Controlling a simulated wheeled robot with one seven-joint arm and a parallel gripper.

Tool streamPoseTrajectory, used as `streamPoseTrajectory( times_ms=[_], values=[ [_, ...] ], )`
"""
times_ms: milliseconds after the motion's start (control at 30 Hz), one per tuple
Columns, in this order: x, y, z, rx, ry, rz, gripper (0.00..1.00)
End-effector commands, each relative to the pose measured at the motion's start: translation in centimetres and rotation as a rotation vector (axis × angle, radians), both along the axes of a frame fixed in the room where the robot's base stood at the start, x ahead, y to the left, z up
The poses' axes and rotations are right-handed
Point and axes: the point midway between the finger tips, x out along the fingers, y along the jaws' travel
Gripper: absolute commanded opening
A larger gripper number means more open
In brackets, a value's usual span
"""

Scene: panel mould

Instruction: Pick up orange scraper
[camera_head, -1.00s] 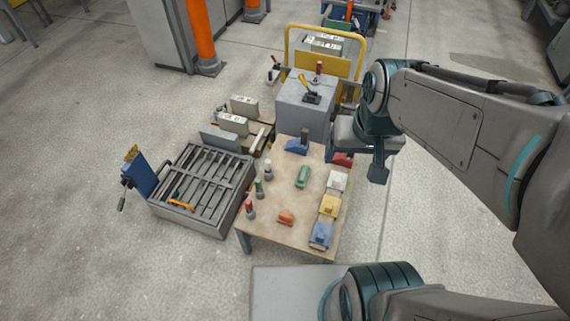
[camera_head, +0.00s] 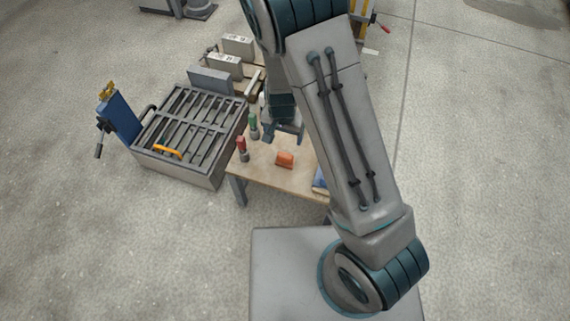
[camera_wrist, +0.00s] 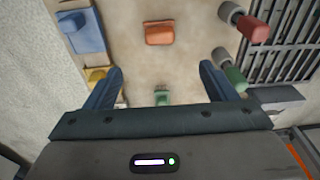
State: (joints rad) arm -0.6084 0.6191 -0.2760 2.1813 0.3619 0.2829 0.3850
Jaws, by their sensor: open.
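The orange scraper (camera_head: 285,159), a small rounded orange block, lies on the wooden table (camera_head: 262,173) near its front edge. In the wrist view the orange scraper (camera_wrist: 159,33) is at the top middle, beyond the fingertips and roughly centred between them. My gripper (camera_wrist: 160,72) is open with nothing between its fingers. In the head view my gripper (camera_head: 284,132) is above the table, just behind the scraper, partly hidden by my arm.
Red-topped (camera_head: 241,146) and green-topped (camera_head: 253,126) tools stand left of the scraper. In the wrist view a green piece (camera_wrist: 162,97), a blue one (camera_wrist: 82,30) and a yellow one (camera_wrist: 97,75) lie nearby. A slatted metal mould (camera_head: 180,172) adjoins the table's left side.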

Motion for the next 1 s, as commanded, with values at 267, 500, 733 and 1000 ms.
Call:
streamPoseTrajectory(
  times_ms=[267,500,733,1000],
  values=[
    [0.3,0.1,-4.7,-0.023,-0.003,-0.013,0.78],
    [0.9,0.0,-9.3,-0.021,-0.003,-0.011,0.78],
    [1.2,-0.1,-11.1,-0.020,-0.006,-0.010,0.78],
    [1.9,-0.4,-14.0,-0.021,-0.003,-0.011,0.78]
  ],
)
